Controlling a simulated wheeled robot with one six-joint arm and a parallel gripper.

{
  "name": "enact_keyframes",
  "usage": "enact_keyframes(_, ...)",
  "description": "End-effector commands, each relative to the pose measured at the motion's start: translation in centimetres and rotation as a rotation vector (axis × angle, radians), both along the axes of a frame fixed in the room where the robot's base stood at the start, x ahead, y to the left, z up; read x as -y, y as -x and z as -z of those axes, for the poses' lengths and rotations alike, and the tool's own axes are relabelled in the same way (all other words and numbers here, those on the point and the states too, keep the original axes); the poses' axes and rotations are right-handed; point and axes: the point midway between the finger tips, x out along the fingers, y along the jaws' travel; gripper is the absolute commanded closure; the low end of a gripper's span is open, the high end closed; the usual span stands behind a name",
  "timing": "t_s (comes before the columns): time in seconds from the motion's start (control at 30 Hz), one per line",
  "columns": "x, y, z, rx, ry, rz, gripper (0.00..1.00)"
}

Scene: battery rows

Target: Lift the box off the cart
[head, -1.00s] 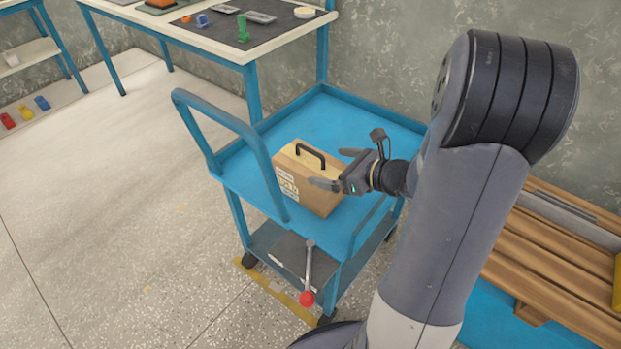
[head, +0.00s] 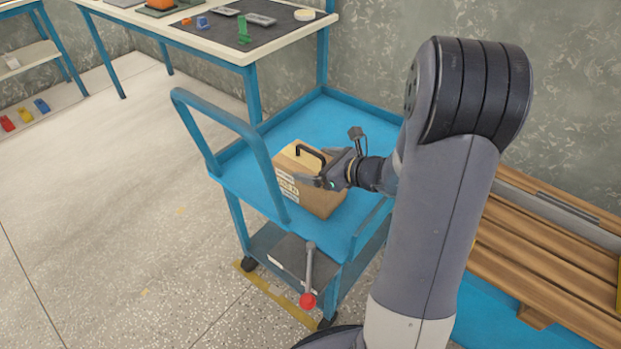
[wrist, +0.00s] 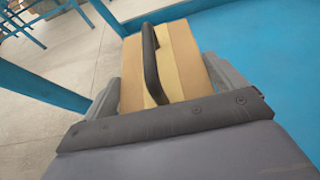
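The box (head: 318,200) is a tan carton with pale labels and a black handle (head: 309,151) on top. It sits upright on the blue cart's (head: 345,118) top tray. My gripper (head: 316,168) is at the box's top from the right, fingers spread and pointing left, one on the near side and one on the far side of the handle. In the wrist view, the box (wrist: 190,65) and its handle (wrist: 151,60) lie between the two parted fingers. The handle is not pinched. Whether the fingers touch the box top is unclear.
The cart has a blue push bar (head: 235,125) on the left and a red-knobbed lever (head: 308,300) in front. A workbench (head: 255,45) with small parts stands behind. A wooden slatted surface (head: 540,250) is at right. Open floor lies at left.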

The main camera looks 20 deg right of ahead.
Motion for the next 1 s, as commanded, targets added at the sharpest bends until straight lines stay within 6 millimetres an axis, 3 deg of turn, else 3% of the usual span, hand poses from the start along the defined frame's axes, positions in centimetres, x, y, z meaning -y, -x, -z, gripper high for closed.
enact_keyframes(0.77,0.03,0.02,0.01,0.000,0.000,0.000,0.80)
enact_keyframes(1.0,0.04,-0.08,-0.35,0.005,-0.001,0.000,0.80)
